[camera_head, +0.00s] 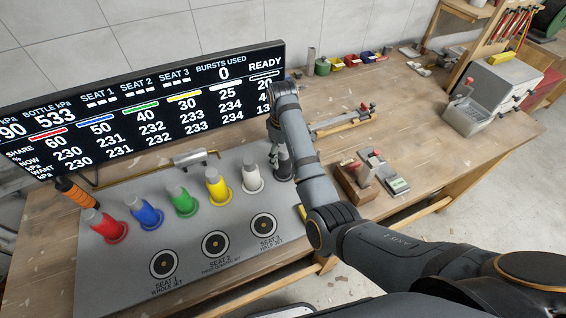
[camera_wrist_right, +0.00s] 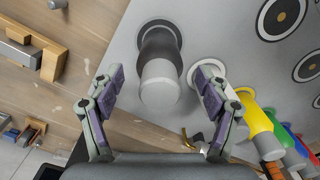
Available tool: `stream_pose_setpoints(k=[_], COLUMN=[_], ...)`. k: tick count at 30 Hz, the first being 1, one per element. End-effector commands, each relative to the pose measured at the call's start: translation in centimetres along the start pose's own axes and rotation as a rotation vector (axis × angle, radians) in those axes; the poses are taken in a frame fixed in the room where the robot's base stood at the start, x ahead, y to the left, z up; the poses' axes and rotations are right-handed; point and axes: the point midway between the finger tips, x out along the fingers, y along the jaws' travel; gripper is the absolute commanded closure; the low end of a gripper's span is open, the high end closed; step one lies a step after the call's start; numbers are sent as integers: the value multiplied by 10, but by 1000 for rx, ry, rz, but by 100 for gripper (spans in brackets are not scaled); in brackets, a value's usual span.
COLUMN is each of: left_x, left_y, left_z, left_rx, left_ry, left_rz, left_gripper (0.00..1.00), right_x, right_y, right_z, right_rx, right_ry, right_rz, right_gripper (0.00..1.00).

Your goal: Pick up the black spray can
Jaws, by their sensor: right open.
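The black spray can (camera_wrist_right: 160,45) stands on the grey board (camera_head: 120,270) at the right end of a row of coloured cans. In the wrist view its black body and pale grey cap show whole. In the head view only part of the black can (camera_head: 285,170) shows, the rest hidden by my right arm. My right gripper (camera_wrist_right: 160,82) is open, with one finger on each side of the can's cap and gaps between them. The right finger is close to the white can (camera_wrist_right: 207,75). My left gripper is not in view.
Red (camera_head: 107,226), blue (camera_head: 146,213), green (camera_head: 183,201), yellow (camera_head: 217,187) and white (camera_head: 252,175) cans line the board. A display screen (camera_head: 150,110) stands behind them. Wooden blocks with tools (camera_head: 355,180) lie to the right. The bench's right middle is mostly clear.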

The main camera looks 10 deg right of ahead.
Motion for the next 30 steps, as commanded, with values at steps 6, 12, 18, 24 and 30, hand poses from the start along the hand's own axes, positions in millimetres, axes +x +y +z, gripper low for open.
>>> stream_pose_setpoints(k=[6, 12, 18, 24, 30], left_x=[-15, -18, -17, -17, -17], left_y=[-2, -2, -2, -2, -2], left_z=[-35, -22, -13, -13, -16], left_rx=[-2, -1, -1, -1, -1], left_ry=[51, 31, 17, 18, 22], left_rz=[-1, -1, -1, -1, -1], left_gripper=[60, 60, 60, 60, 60], right_x=[20, 50, 52, 52, 52], right_y=[1, 2, 2, 2, 2], right_z=[2, 1, 1, 1, 1], right_rx=[1, 2, 2, 2, 1], right_ry=[-6, -2, 0, 0, 0], right_rz=[-2, -1, 0, 1, 0], right_gripper=[24, 24, 24, 47, 74])
